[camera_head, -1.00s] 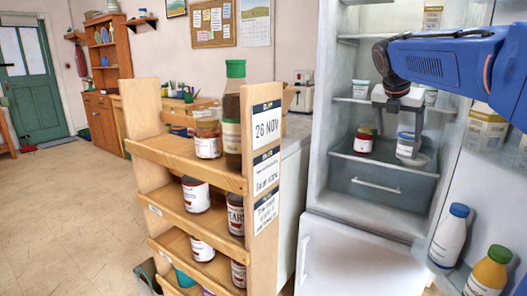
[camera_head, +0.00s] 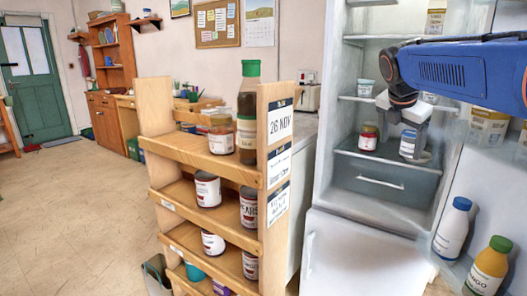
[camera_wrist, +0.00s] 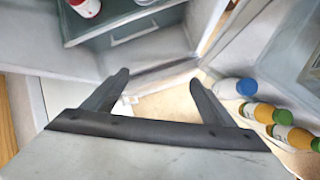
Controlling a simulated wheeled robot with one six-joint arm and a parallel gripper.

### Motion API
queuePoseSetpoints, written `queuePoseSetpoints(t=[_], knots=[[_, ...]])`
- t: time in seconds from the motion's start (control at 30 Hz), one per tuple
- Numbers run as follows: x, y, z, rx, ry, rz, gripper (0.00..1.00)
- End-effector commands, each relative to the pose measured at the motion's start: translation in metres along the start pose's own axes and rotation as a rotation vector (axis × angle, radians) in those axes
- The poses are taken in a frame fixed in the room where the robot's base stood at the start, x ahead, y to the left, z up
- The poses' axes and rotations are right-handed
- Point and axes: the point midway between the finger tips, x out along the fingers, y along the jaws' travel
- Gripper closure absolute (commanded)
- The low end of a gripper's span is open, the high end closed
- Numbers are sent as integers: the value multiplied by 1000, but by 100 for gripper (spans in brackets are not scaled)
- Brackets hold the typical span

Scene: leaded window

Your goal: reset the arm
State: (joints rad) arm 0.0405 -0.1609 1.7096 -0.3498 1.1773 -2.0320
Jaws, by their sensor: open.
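My blue arm reaches in from the right to the open fridge (camera_head: 320,180). My gripper (camera_head: 416,158) hangs in front of the fridge shelf above the drawer, tilted. In the wrist view my gripper (camera_wrist: 155,84) has its two dark fingers spread wide with nothing between them. A blue-lidded jar (camera_head: 407,143) on that shelf is partly covered by my gripper in the head view. A red-lidded jar (camera_head: 368,138) stands to its left; it also shows at the top of the wrist view (camera_wrist: 86,7).
The fridge door at right holds a blue-capped white bottle (camera_head: 453,228) and an orange bottle with a green cap (camera_head: 489,266). A wooden rack (camera_head: 275,190) with several jars and a tall dark bottle (camera_head: 248,112) stands left of the fridge. The floor further left is clear.

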Motion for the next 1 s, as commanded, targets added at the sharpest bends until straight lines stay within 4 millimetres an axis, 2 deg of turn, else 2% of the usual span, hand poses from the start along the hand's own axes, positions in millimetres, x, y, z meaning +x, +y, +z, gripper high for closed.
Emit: queuePoseSetpoints(t=[0.17, 0.53, 1.0], knots=[[-3, -25, -28, 185, 30, 15, 22], [0, -100, -117, 780, 138, 20, 22], [26, -199, -236, 1557, 278, -74, 22]])
